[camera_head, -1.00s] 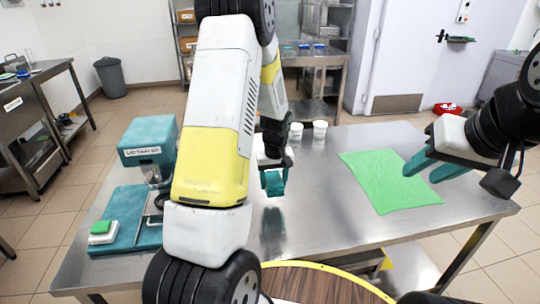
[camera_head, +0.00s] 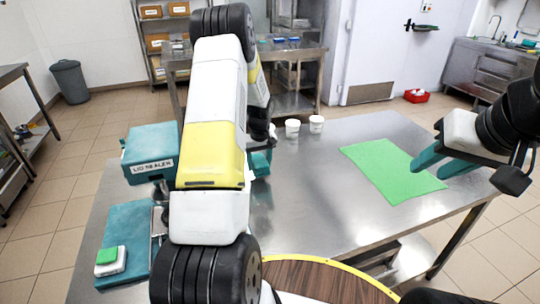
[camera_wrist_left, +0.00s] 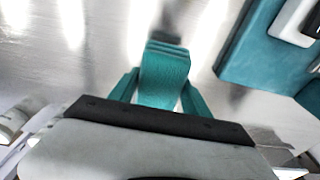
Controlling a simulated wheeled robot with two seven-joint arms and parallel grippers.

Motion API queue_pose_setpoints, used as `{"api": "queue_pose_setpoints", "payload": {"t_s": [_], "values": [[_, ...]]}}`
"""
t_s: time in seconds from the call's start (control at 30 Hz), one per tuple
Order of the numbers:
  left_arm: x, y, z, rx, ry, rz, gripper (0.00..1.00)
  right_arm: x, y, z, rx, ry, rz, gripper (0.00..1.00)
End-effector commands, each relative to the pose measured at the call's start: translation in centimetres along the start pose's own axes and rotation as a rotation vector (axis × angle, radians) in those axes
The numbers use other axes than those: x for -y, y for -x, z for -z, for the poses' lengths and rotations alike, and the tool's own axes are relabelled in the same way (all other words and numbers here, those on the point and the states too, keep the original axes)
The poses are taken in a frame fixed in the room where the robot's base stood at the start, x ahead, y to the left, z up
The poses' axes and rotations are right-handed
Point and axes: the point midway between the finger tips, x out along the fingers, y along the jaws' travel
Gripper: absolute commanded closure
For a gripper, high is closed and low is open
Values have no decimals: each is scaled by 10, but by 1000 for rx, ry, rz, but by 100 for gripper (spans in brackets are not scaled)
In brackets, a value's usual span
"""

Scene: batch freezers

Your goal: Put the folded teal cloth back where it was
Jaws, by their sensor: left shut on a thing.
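The folded teal cloth (camera_wrist_left: 165,78) is in my left gripper (camera_wrist_left: 163,92) in the left wrist view, between the two teal fingers. Its folded layers show at the far edge, and it is held above the shiny steel table, with a dark reflection beyond it. In the head view my left gripper (camera_head: 262,160) is partly hidden behind my own arm, over the table right of the teal lid sealer (camera_head: 150,152). My right gripper (camera_head: 432,163) is open and empty, at the right edge of the spread green cloth (camera_head: 385,168).
Two white cups (camera_head: 316,124) stand at the table's back edge, near my left gripper. A green-topped white block (camera_head: 110,261) sits on the sealer's teal base. The steel table (camera_head: 320,205) is clear in the middle. The sealer also shows in the left wrist view (camera_wrist_left: 262,62).

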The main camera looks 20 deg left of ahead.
Motion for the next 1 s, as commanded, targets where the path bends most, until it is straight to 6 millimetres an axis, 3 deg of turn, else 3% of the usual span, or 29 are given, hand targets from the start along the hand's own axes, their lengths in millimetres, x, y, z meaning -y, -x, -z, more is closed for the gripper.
{"api": "queue_pose_setpoints", "payload": {"t_s": [0.1,0.23,0.6,0.93,0.97,1.0], "values": [[2,-6,23,0,1,-1,88,0,0,0,0,0,0,64],[4,-8,34,1,-1,0,88,0,0,0,0,0,0,64],[4,-43,31,1,-1,-1,88,0,0,0,0,0,0,64],[4,-46,30,1,-1,0,88,0,0,0,0,0,0,64],[4,-46,30,1,-1,0,42,0,0,0,0,0,0,64],[4,-46,31,1,-1,0,34,0,0,0,0,0,0,64]]}}
